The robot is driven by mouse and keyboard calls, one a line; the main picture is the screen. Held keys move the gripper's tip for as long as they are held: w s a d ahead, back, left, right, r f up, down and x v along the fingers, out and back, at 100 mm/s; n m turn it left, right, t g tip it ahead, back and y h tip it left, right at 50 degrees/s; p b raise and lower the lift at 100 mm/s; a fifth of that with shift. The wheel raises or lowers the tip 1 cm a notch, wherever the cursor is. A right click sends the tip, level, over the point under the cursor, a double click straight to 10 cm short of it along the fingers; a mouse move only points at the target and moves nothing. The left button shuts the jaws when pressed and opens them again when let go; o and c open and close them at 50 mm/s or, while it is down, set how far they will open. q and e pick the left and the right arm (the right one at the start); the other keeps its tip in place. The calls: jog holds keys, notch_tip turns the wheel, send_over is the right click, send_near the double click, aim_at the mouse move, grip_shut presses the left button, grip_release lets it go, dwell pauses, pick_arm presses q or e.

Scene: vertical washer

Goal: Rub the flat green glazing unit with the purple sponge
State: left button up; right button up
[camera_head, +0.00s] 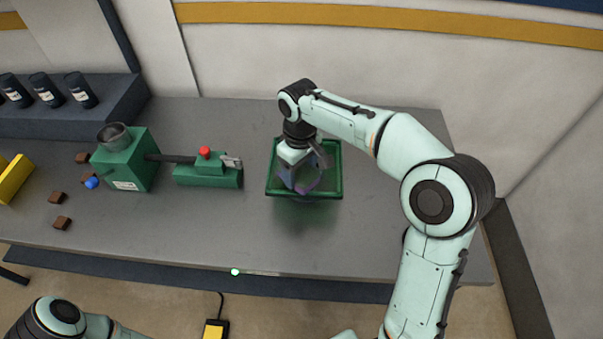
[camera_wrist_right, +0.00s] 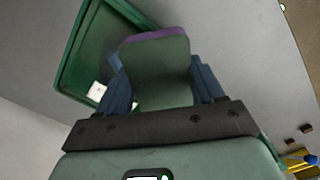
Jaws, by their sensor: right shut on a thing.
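The flat green glazing unit (camera_head: 337,188) lies on the grey workbench, right of centre in the head view; it looks like a shallow pane in a green frame. My right gripper (camera_head: 303,180) is over it, pointing down, shut on the purple sponge. In the wrist view the sponge (camera_wrist_right: 156,68) sits between the two blue fingers (camera_wrist_right: 160,84), with a purple edge and a grey-green face. The glazing unit's frame (camera_wrist_right: 75,65) shows behind it at upper left. Whether the sponge touches the pane is hard to tell. My left gripper is out of view.
A green machine (camera_head: 128,160) with a hopper and a green block with a red knob (camera_head: 205,153) stand left of the glazing unit. Small brown blocks (camera_head: 62,222) and a yellow object (camera_head: 14,178) lie far left. Dark cups (camera_head: 81,90) stand at back left. Bench right of the unit is clear.

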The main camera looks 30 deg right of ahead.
notch_tip(320, 180, up, 3)
jog(key=shift+a+f+p, duration=0.1)
jog(key=shift+f+p, duration=0.05)
jog(key=shift+p, duration=0.5)
jog(key=shift+s+r, duration=0.2)
jog(key=shift+r, duration=0.35)
jog(key=shift+w+r, duration=0.2)
jog(key=shift+r, duration=0.25)
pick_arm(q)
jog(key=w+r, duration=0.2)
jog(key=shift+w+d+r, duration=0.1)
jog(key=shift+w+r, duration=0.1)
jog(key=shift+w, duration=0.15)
pick_arm(e)
jog(key=shift+s+r, duration=0.1)
